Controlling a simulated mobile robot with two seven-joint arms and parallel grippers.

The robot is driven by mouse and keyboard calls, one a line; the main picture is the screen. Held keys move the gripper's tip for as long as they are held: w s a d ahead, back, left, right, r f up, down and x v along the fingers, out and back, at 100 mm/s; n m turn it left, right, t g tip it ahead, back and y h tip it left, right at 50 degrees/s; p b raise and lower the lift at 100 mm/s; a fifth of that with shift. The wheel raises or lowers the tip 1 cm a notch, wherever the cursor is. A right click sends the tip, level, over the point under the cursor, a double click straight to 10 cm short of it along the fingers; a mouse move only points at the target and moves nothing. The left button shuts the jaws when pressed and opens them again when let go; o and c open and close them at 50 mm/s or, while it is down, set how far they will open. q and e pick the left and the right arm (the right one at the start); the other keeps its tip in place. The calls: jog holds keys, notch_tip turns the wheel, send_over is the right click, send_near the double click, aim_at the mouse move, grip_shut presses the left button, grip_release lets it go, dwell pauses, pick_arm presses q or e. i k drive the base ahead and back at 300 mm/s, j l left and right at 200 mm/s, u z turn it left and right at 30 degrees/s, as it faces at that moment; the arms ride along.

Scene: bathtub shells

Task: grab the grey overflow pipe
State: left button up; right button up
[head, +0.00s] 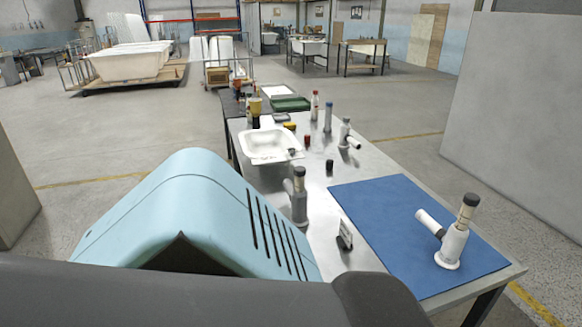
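A grey pipe fitting (299,200) with a dark collar and cap stands upright on the metal table, left of the blue mat; it best matches the grey overflow pipe. The light blue housing in front comes close to its left side in the picture. A similar white fitting (453,245) with a side branch and a dark-topped neck stands on the blue mat (375,215). Another pale fitting (346,135) with a side branch stands farther back. Neither of my grippers shows in the head view.
The metal table (318,255) also holds a white basin (268,146), several bottles, small dark caps and a dark-and-silver item (344,236). A light blue vented housing (200,205) and a dark rounded part block the lower left. Most of the blue mat is clear.

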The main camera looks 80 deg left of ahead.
aim_at(298, 217)
jog(key=u, duration=2.55)
jog(key=i+l, duration=0.4)
